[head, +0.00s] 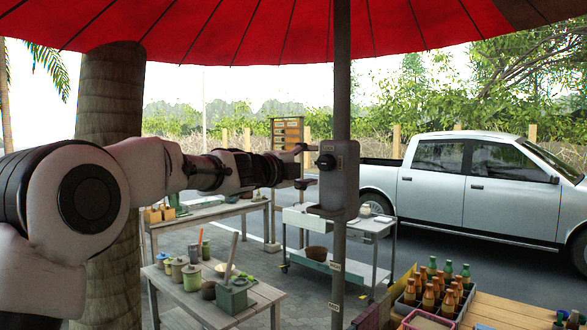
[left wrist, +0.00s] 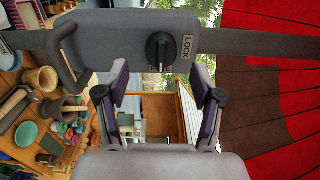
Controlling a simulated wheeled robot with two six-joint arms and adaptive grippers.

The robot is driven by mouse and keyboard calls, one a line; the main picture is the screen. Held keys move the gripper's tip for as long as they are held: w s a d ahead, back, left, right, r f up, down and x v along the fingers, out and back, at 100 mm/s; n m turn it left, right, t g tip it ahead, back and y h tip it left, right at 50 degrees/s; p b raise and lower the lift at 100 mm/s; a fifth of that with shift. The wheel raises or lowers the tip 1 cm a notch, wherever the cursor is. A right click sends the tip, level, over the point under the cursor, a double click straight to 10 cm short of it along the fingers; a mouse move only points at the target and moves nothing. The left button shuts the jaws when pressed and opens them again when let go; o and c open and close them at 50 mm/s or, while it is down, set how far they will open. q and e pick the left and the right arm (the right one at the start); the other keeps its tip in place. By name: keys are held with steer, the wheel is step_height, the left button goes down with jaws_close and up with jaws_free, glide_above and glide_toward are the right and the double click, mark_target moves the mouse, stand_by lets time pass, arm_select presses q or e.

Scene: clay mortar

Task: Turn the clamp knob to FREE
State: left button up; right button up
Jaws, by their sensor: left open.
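The clamp knob (left wrist: 158,52) is a black round knob on a grey clamp box (left wrist: 115,42). A LOCK label (left wrist: 187,47) sits beside it; no FREE label is readable. In the head view the knob (head: 326,161) faces left on the box (head: 346,180), which is mounted on the umbrella pole (head: 342,80). My left gripper (head: 309,165) is level with the knob, just left of the box. In the left wrist view its open, empty fingers (left wrist: 161,85) lie to either side of the knob's line, apart from it. My right gripper is not in view.
A low table (head: 262,297) with pots and a grey metal cart (head: 375,226) stand below. A crate of bottles (head: 405,308) is at the lower right. A pickup truck (head: 465,185) is parked behind. The red umbrella canopy (head: 270,30) hangs overhead.

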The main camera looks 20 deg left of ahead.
arm_select(q)
steer(key=v, duration=0.7)
steer(key=shift+s, duration=0.2)
steer(key=shift+a, duration=0.1)
